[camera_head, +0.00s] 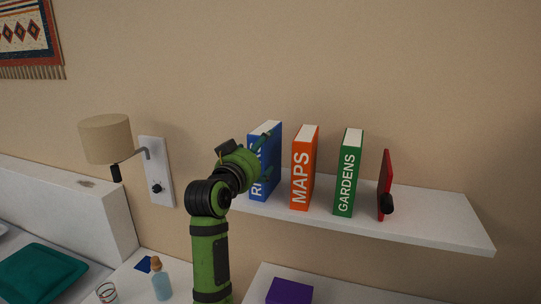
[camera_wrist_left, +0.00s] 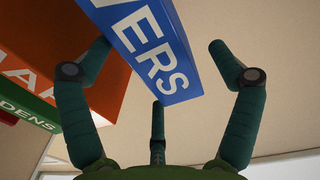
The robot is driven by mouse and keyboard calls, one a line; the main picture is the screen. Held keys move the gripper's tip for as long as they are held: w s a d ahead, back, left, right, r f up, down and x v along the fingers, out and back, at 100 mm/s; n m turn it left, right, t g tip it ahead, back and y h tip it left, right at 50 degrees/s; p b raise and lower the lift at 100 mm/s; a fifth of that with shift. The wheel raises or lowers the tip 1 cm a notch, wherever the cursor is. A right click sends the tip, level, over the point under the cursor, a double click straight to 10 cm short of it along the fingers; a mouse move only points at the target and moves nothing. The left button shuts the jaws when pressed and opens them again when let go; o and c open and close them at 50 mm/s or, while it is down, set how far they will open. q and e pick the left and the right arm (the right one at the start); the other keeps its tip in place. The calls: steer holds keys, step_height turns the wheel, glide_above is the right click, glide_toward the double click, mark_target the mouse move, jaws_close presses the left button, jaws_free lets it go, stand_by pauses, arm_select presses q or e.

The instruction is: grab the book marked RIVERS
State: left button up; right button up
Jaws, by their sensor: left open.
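The blue RIVERS book (camera_head: 265,190) stands upright at the left end of the white wall shelf (camera_head: 430,215), its white lettering partly hidden by my left gripper. My left gripper (camera_head: 266,152) is open at the book's spine. In the left wrist view, the RIVERS book (camera_wrist_left: 155,50) shows between the spread fingers of my left gripper (camera_wrist_left: 160,45). The left finger's tip is close to the book's edge; I cannot tell whether it touches. The right finger is clear of the book. My right gripper is not in view.
The orange MAPS book (camera_head: 304,170) stands right of RIVERS across a narrow gap. Beyond it are the green GARDENS book (camera_head: 347,175) and a thin red object (camera_head: 385,180). A wall lamp (camera_head: 105,138) is at left. A bottle (camera_head: 161,282) and purple box (camera_head: 289,291) are below.

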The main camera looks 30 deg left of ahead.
mark_target(269, 145)
arm_select(q)
steer(key=shift+w+a+r+p, duration=0.15)
steer(key=shift+w+r+p, duration=0.05)
steer(key=shift+w+p, duration=0.85)
steer(key=shift+w, duration=0.4)
steer(key=shift+w+a+f+p, duration=0.15)
steer(key=shift+w+p, duration=0.1)
steer(key=shift+w, duration=0.35)
steer(key=shift+w+a+f+p, duration=0.1)
steer(key=shift+w+p, duration=0.15)
steer(key=shift+w, duration=0.35)
steer(key=shift+w+a+f, duration=0.15)
steer(key=shift+w, duration=0.3)
steer(key=c, duration=1.4)
steer(key=shift+c, duration=0.2)
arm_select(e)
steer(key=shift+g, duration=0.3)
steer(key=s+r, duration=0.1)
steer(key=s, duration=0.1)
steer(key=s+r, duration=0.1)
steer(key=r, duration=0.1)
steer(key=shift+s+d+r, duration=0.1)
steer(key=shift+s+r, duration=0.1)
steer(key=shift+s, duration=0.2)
